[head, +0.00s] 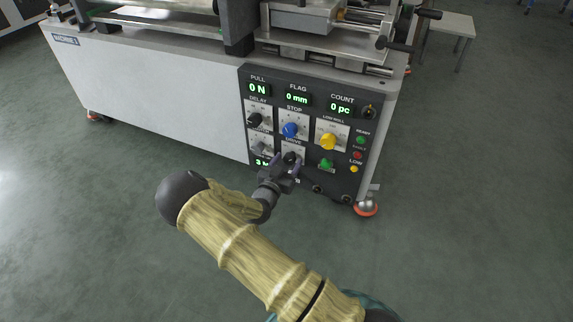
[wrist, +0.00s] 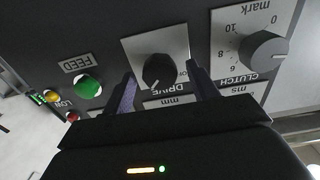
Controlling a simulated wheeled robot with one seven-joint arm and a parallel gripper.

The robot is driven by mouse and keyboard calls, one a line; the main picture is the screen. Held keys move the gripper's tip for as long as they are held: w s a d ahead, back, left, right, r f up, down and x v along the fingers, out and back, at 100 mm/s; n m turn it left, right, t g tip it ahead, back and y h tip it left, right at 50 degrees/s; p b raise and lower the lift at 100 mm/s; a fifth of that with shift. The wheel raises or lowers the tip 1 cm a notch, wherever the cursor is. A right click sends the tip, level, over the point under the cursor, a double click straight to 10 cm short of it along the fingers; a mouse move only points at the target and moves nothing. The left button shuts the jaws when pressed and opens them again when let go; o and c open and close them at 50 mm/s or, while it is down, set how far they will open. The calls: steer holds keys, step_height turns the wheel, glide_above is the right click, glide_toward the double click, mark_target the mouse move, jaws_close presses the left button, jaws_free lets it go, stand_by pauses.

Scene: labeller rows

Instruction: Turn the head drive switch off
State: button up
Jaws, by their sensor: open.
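The head drive switch (head: 291,157) is a black knob on a pale plate in the lower middle of the dark control panel. In the wrist view the drive switch (wrist: 157,72) appears upside down above the word DRIVE, with a small light mark at its lower edge. Small lettering to its right is partly hidden by a finger, so I cannot read it surely. My gripper (head: 284,169) is open in front of the switch. In the wrist view my gripper (wrist: 160,75) has one finger on each side of the knob; I cannot tell whether they touch it.
A green FEED button (wrist: 88,86) and the grey CLUTCH dial (wrist: 263,48) flank the drive plate. The blue STOP knob (head: 290,130), yellow knob (head: 328,141) and black DELAY knob (head: 255,120) sit above.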

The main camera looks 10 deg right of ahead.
steer(key=c, duration=1)
steer(key=shift+a+r+n+p, duration=0.1)
steer(key=shift+n+p, duration=0.3)
steer(key=shift+p, duration=0.05)
steer(key=n+p, duration=0.2)
steer(key=n, duration=0.1)
steer(key=shift+p, duration=0.35)
steer(key=n+p, duration=0.2)
steer(key=n, duration=0.2)
steer(key=shift+n, duration=0.4)
steer(key=n+p, duration=0.1)
steer(key=n, duration=0.4)
steer(key=shift+w+a+n+p, duration=0.1)
steer(key=shift+n+p, duration=0.2)
steer(key=shift+p, duration=0.05)
steer(key=shift+f+n, duration=0.15)
steer(key=shift+n, duration=0.8)
steer(key=shift+f+n, duration=0.1)
steer(key=shift+n, duration=0.85)
